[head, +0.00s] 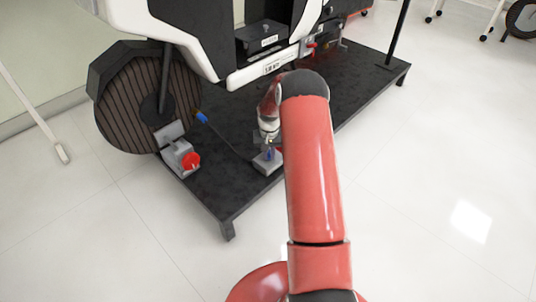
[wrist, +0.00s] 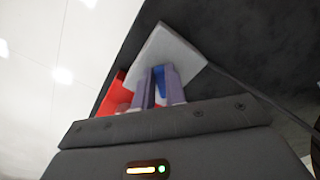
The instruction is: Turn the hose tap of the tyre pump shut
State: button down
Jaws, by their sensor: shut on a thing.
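The tyre pump looks to be the small grey box (head: 266,165) on the black platform's near edge. A thin dark hose (head: 228,145) runs from it toward the wheel. The box shows as a pale grey block in the wrist view (wrist: 165,47). Its blue tap handle (head: 270,154) is mostly hidden by my gripper. In the wrist view, my gripper's (wrist: 159,72) two fingers stand either side of the blue handle (wrist: 160,88) and are shut on it. The handle's exact angle cannot be told.
A grey unit with a red knob (head: 191,160) sits left on the black platform (head: 222,180). A wheel (head: 135,105) and a white-and-black machine body (head: 225,70) stand behind. A blue connector (head: 201,117) is beside the wheel. The floor in front is clear.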

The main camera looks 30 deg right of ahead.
jog(key=n, duration=0.4)
jog(key=shift+d+n, duration=0.25)
jog(key=shift+n, duration=0.05)
jog(key=shift+d+n, duration=0.25)
jog(key=shift+n, duration=1.55)
jog(key=c, duration=1.4)
grip_release()
jog(key=shift+c, duration=0.2)
notch_tip(320, 180, up, 8)
jog(key=shift+p, duration=0.3)
jog(key=shift+f, duration=0.1)
